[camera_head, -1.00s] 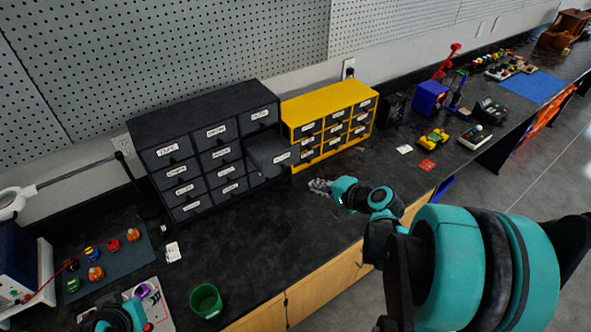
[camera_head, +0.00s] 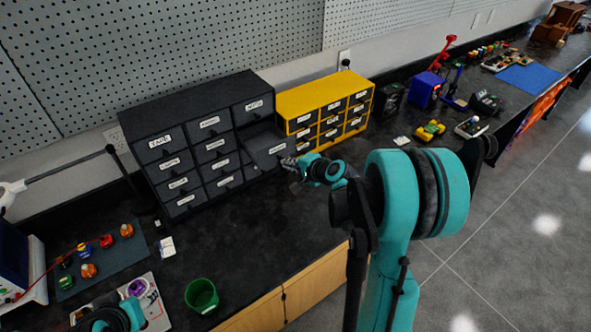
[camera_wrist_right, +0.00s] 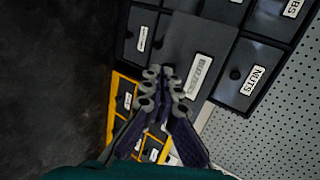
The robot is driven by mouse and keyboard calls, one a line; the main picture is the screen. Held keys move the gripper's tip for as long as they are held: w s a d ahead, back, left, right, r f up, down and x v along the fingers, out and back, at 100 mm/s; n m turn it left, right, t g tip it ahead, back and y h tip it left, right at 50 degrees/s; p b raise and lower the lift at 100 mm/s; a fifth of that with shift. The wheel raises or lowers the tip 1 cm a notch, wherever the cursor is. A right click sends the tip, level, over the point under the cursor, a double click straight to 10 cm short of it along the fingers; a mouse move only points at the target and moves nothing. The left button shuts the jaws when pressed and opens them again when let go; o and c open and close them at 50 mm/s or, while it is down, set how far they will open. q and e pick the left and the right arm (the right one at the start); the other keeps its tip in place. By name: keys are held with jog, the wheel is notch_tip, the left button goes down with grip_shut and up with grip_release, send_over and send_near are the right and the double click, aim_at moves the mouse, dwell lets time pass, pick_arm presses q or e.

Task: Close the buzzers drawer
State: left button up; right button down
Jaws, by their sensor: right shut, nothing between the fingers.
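A dark grey drawer cabinet (camera_head: 158,115) stands on the black bench against the pegboard. One drawer (camera_head: 267,144) in its right column is pulled out; the others look shut. My left gripper (camera_head: 118,318) is only partly visible at the bottom left.
A yellow drawer cabinet (camera_head: 285,106) stands just right of the grey one, close to my right gripper. A green cup (camera_head: 202,297) stands near the bench's front edge. The bench in front of the grey cabinet (camera_head: 270,225) is clear.

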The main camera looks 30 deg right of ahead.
jog(key=shift+w, duration=0.25)
jog(key=b, duration=0.1)
send_near(265, 140)
jog(key=w+a, duration=0.1)
jog(key=w+a+f, duration=0.1)
jog(key=w, duration=0.1)
jog(key=w+a+f, duration=0.1)
jog(key=shift+w, duration=0.35)
jog(key=shift+w+r, duration=0.15)
jog(key=shift+w, duration=0.15)
jog(key=shift+s, duration=0.15)
